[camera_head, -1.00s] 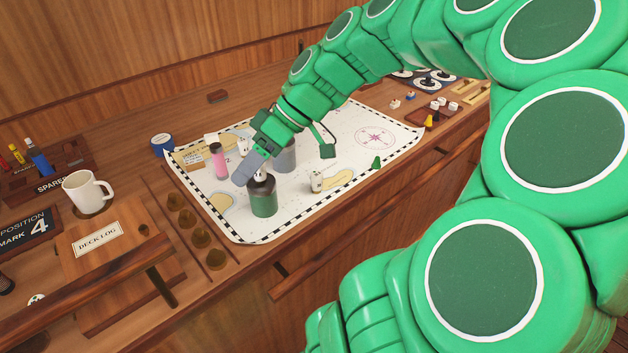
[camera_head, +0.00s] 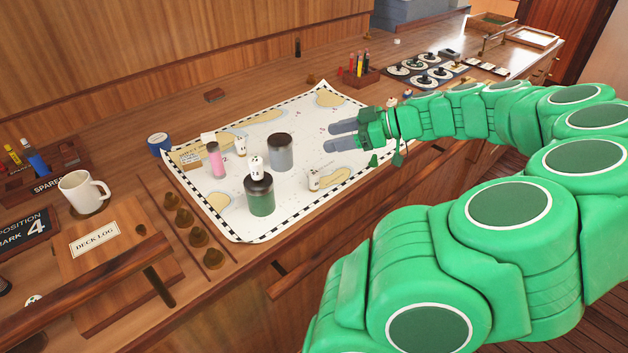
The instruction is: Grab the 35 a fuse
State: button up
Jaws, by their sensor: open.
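Small white labelled cylinders that look like fuses are on the chart (camera_head: 225,222); their ratings are too small to read surely, so I cannot tell which is 35 A. One white fuse (camera_head: 257,168) stands on the dark lid of a green jar (camera_head: 261,200). Another white fuse (camera_head: 241,146) is behind, near the chart's left side. A third white fuse (camera_head: 313,181) is to the right of the green jar. My gripper (camera_head: 328,137) is open and empty, over the chart's right part, its fingers pointing left, apart from all of these.
A grey jar (camera_head: 281,155) with a dark lid stands behind the green jar. A pink bottle (camera_head: 215,160) is at left, near a blue round tin (camera_head: 159,144). A white mug (camera_head: 82,192) and brass knobs (camera_head: 191,235) lie farther left.

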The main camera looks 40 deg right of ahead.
send_near(308, 189)
jog(key=shift+w+a+r, duration=0.25)
jog(key=shift+a+r, duration=0.2)
jog(key=shift+r, duration=0.1)
jog(key=shift+w+a+r, duration=0.3)
jog(key=shift+a+r, duration=0.2)
jog(key=shift+w+d+x, duration=0.1)
jog(key=shift+x, duration=1.2)
jog(key=shift+w+d+x, duration=0.1)
jog(key=shift+d+x, duration=0.05)
jog(key=shift+x, duration=1.15)
jog(key=shift+w+d+x, duration=0.1)
jog(key=shift+x, duration=1.2)
jog(key=shift+r, duration=0.1)
jog(key=c, duration=1)
jog(key=shift+r, duration=0.1)
